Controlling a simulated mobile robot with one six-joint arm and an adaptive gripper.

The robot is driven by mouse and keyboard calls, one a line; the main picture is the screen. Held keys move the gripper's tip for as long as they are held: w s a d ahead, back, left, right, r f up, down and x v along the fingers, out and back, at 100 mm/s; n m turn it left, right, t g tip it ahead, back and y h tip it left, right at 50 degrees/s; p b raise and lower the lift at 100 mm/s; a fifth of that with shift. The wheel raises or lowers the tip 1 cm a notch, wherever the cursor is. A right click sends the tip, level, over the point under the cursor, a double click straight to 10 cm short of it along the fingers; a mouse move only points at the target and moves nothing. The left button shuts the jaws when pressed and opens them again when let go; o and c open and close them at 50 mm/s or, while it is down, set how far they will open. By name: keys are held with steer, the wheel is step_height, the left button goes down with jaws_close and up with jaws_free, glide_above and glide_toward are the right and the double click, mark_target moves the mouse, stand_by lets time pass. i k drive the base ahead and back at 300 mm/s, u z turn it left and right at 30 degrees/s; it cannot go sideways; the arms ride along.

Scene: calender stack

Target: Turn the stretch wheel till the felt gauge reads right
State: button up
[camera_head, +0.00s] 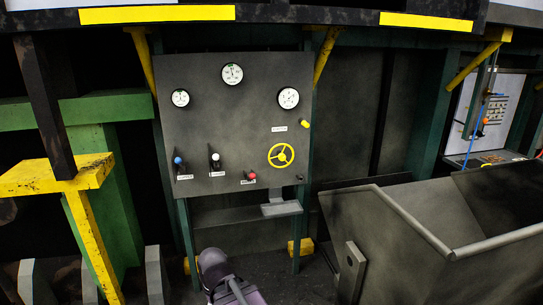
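A yellow handwheel (281,155) with spokes is on the right part of a dark grey upright panel (225,115). A small white label (279,128) sits just above it, too small to read. Three round white gauges are on the panel: a left gauge (180,98), a top middle gauge (232,74) and a right gauge (288,98). Their markings and needles are too small to read, and I cannot tell which is the felt gauge. A grey-purple arm link, apparently mine, shows at the bottom centre, below the panel. My gripper is not in view, and nothing touches the wheel.
A small grey shelf (281,208) juts out under the wheel. A large open metal bin (395,245) stands at the right. A yellow post (92,240) stands at the left.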

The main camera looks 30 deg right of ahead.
mark_target(282, 157)
steer(key=z, duration=0.1)
steer(key=i, duration=1.1)
steer(key=z, duration=0.5)
